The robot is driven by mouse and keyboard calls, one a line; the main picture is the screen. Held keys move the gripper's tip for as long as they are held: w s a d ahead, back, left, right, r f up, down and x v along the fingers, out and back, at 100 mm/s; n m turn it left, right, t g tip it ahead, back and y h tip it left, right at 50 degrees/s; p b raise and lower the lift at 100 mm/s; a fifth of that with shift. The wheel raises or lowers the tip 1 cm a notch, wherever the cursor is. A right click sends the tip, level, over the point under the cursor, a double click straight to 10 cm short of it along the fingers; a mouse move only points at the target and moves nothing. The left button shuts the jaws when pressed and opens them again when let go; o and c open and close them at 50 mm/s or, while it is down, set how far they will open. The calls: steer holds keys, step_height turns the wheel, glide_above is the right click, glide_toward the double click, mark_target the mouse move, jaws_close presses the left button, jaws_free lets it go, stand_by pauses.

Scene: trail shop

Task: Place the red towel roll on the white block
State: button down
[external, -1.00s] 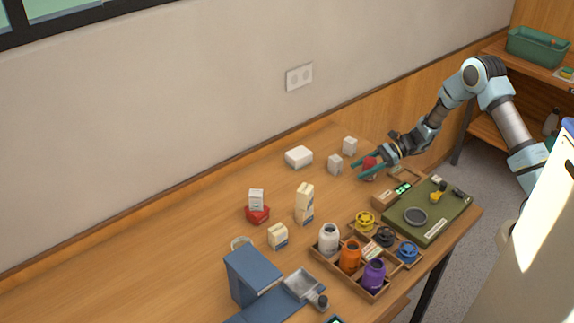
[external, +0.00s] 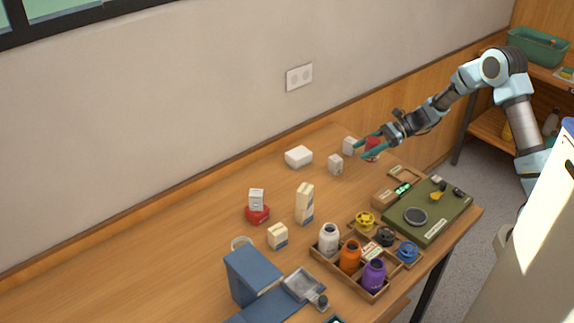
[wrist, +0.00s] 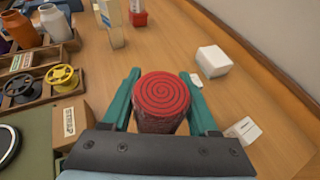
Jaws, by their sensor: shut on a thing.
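The red towel roll (wrist: 160,98), with a spiral end, sits between the two green fingers of my gripper (wrist: 163,100) in the wrist view. My gripper is shut on it. In the external view the roll (external: 373,144) shows partly behind the fingers of my gripper (external: 370,147), held above the table's far right part. The white block (external: 298,157) lies on the table to the left of the gripper, near the wall. It also shows in the wrist view (wrist: 213,60), ahead and to the right of the roll, apart from it.
Two small pale boxes (external: 335,164) (external: 350,146) stand between the white block and my gripper. A green mat (external: 447,215), a wooden tray with jars (external: 330,264), a tall carton (external: 304,204) and a red box (external: 257,214) stand nearer. The table around the white block is mostly clear.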

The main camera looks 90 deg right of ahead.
steer(key=w+d+r+m+h+b, duration=0.1)
steer(key=w+d+r, duration=0.15)
steer(key=w, duration=0.55)
steer(key=w+d+r, duration=0.1)
steer(key=w+d, duration=0.3)
steer(key=w, duration=0.3)
step_height(320, 180, up, 3)
steer(key=m+h, duration=0.1)
steer(key=h, duration=0.1)
glide_above(291, 153)
steer(key=shift+t, duration=0.3)
step_height(291, 153, down, 10)
steer(key=shift+d+r+p, duration=0.1)
steer(key=shift+p, duration=0.55)
steer(key=shift+f, duration=0.2)
steer(key=shift+c, duration=0.8)
jaws_free()
steer(key=shift+r, duration=0.1)
